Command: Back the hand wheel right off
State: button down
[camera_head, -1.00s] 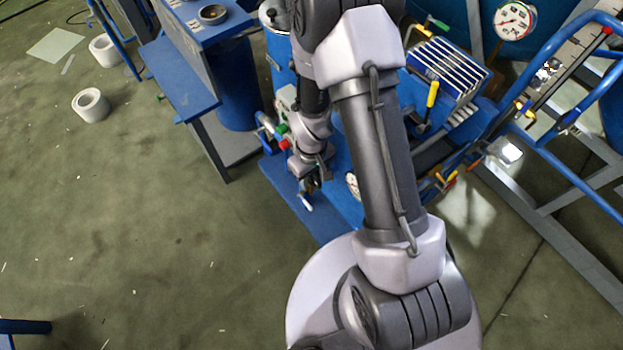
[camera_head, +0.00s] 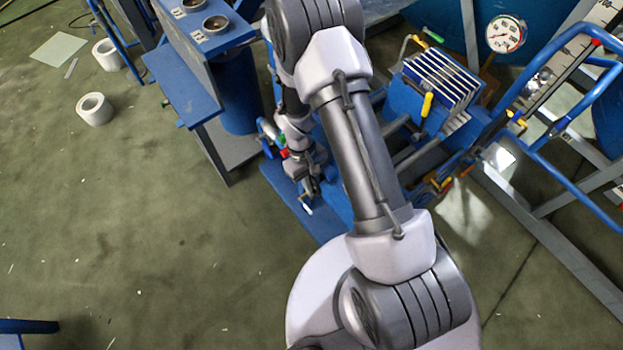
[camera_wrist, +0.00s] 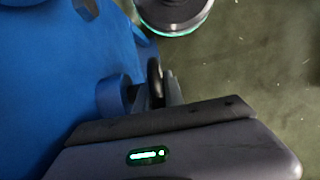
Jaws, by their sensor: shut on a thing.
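In the wrist view the hand wheel (camera_wrist: 155,82) shows as a dark, narrow rim seen nearly edge-on. It stands beside a round blue boss (camera_wrist: 112,97) on a blue body. My gripper (camera_wrist: 165,112) is at the wheel, and its dark jaw lies across the near side. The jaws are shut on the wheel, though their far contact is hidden. In the head view my gripper (camera_head: 306,188) is low beside the blue skid, and the wheel cannot be made out there. How far the wheel is unscrewed cannot be told.
A blue bench (camera_head: 185,85) stands left of my arm. A finned blue unit (camera_head: 440,75), a pressure gauge (camera_head: 506,34) and blue rails (camera_head: 560,125) are on the right. White rolls (camera_head: 94,108) lie on the floor at upper left. The floor at lower left is mostly clear.

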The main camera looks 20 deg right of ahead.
jog(key=c, duration=1.4)
grip_release()
jog(key=shift+c, duration=0.2)
jog(key=p+v, duration=0.5)
jog(key=v, duration=1.2)
jog(key=shift+r+p, duration=0.2)
jog(key=shift+p, duration=0.15)
jog(key=shift+w, duration=0.15)
